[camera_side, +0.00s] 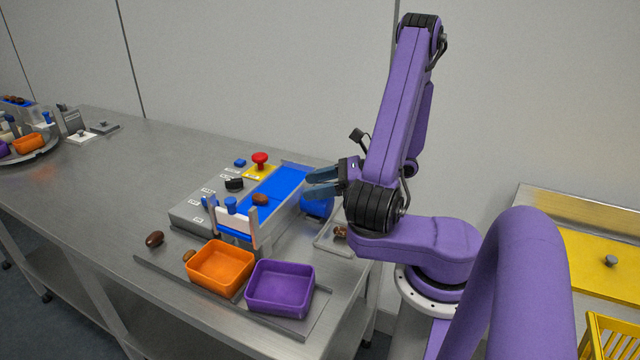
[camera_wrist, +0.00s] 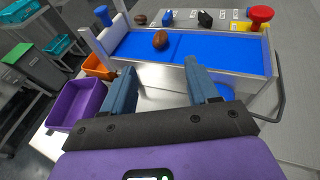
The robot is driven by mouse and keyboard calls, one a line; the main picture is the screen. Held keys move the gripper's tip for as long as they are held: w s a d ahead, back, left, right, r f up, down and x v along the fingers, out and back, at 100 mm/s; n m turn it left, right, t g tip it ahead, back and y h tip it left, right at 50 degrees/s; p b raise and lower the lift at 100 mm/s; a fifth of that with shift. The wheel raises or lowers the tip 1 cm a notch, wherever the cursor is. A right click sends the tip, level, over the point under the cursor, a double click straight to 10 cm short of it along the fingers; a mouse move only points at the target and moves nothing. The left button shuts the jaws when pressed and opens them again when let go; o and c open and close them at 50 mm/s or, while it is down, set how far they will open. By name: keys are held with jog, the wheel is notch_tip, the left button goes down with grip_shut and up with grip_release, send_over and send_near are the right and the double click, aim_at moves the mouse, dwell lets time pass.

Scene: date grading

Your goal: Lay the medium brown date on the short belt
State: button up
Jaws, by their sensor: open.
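The short blue belt (camera_side: 278,186) runs across the grey machine; in the wrist view its bare part (camera_wrist: 225,52) lies ahead of my fingers. A brown date (camera_side: 260,200) lies on the belt near its gated end, and it also shows in the wrist view (camera_wrist: 160,40). It looks medium brown, though I cannot be sure of the shade. My gripper (camera_side: 322,182) is open and empty, above and beside the belt's right edge. In the wrist view its two fingers (camera_wrist: 160,82) stand apart, with the date beyond them, untouched.
A darker date (camera_side: 154,239) lies on the steel table. A clear tray (camera_side: 325,243) holds brown dates near my arm. A red button (camera_side: 260,158) rises behind the belt.

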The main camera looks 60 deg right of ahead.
jog(key=s+a+n+g+y, duration=0.1)
jog(key=a+n+g+y, duration=0.2)
jog(key=a+n+g, duration=1.15)
jog(key=s+r+n+h, duration=0.1)
jog(key=s+n, duration=0.3)
jog(key=n, duration=0.6)
jog(key=s+a+r+n+t+h, duration=0.1)
jog(key=s+n+h, duration=0.3)
jog(key=n, duration=0.5)
jog(key=s+r+n+h, duration=0.2)
jog(key=s+n+h, duration=0.1)
jog(key=n, duration=0.7)
jog(key=shift+s+a+r+n, duration=0.3)
jog(key=shift+s+r+n, duration=0.1)
jog(key=shift+s, duration=0.4)
